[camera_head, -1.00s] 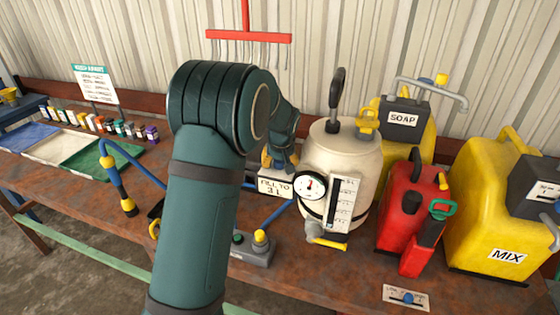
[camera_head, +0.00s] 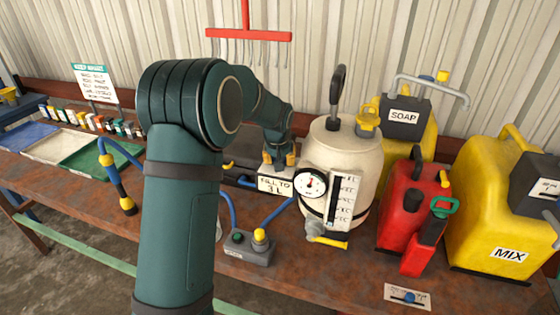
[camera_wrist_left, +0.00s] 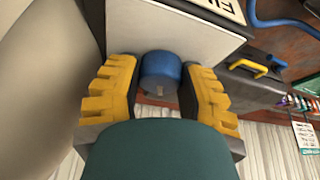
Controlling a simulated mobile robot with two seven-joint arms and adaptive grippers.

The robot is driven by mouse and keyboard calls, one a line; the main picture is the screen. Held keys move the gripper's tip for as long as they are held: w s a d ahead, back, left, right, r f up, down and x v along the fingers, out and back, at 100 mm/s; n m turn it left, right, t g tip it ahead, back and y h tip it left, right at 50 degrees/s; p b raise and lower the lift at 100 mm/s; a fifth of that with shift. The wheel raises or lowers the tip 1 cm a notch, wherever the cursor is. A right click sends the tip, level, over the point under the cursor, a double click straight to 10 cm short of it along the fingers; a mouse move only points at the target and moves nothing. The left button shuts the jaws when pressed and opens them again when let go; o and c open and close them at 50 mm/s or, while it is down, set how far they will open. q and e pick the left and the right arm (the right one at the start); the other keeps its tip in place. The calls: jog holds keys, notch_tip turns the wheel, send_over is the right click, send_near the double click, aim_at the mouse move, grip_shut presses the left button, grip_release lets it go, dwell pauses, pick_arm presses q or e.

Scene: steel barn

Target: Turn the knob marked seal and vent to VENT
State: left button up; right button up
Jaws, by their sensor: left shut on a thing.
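My left gripper (camera_head: 278,162) reaches down behind the "FILL TO 3 L" sign (camera_head: 275,185), left of the cream tank (camera_head: 347,158). In the left wrist view its yellow fingers (camera_wrist_left: 160,85) are shut on a short blue knob (camera_wrist_left: 161,70), one finger on each side. The knob stands against a pale plate (camera_wrist_left: 185,28); its marking and pointer direction cannot be read. In the head view the knob is hidden by the sign and gripper. Another blue knob (camera_head: 409,298) sits on a small white plate at the bench's front right; its lettering is too small to read.
The tank has a gauge (camera_head: 310,183) and a pump handle. A red can (camera_head: 400,205) and yellow jugs (camera_head: 490,215) crowd the right. Coloured mats and small bottles lie at the left.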

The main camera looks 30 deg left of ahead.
pick_arm(q)
jog(key=m, duration=0.1)
jog(key=m+h+b, duration=0.1)
jog(key=shift+a+f+m, duration=0.15)
jog(key=shift+m, duration=0.25)
jog(key=m+h+b, duration=0.1)
jog(key=m, duration=0.2)
jog(key=shift+m, duration=0.3)
jog(key=m+h, duration=0.2)
jog(key=m, duration=0.2)
jog(key=shift+m, duration=0.4)
jog(key=shift+g, duration=0.3)
jog(key=o, duration=0.9)
jog(key=v, duration=1.2)
